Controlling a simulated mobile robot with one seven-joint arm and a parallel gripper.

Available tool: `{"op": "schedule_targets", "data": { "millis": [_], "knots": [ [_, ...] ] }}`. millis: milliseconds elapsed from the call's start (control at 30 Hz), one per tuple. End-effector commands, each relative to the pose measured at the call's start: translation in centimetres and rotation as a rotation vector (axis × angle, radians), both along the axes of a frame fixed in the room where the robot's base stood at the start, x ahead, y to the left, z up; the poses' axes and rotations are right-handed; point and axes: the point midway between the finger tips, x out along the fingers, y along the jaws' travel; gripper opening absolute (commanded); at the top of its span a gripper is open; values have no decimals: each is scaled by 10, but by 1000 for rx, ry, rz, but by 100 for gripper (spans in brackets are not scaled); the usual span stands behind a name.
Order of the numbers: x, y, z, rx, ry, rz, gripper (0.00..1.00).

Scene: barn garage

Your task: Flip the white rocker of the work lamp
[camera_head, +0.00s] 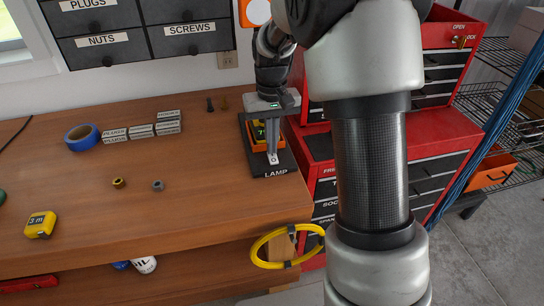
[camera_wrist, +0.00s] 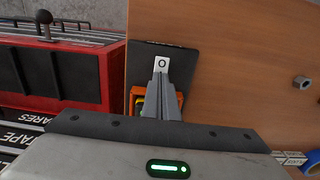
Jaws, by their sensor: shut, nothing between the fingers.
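The work lamp switch has a black base plate (camera_head: 285,165) marked LAMP and an orange body (camera_head: 257,138). It sits at the right end of the wooden bench. In the wrist view, the white rocker (camera_wrist: 162,63) shows a dark O mark on its exposed end. My gripper (camera_head: 273,158) points down over the lamp with its fingers together and nothing held. In the wrist view, my fingertips (camera_wrist: 160,73) overlap the near edge of the rocker and hide the rest of it. I cannot tell whether they touch it.
A red tool chest (camera_head: 447,134) stands close to the right of the bench. Blue tape (camera_head: 82,137), label blocks (camera_head: 141,131), small nuts (camera_head: 158,185) and a yellow tape measure (camera_head: 40,225) lie to the left. A yellow hose loop (camera_head: 268,261) hangs at the bench front.

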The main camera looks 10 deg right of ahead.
Motion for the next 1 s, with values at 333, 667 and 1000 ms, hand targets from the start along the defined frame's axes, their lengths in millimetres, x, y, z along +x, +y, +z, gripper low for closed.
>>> {"op": "schedule_targets", "data": {
  "millis": [333, 667, 1000],
  "knots": [
    [0, 0, -6, 0, 1, 0, 0],
    [0, 0, 5, 0, 0, 0, 0],
    [0, 0, 33, 0, -2, 0, 0]
  ]
}}
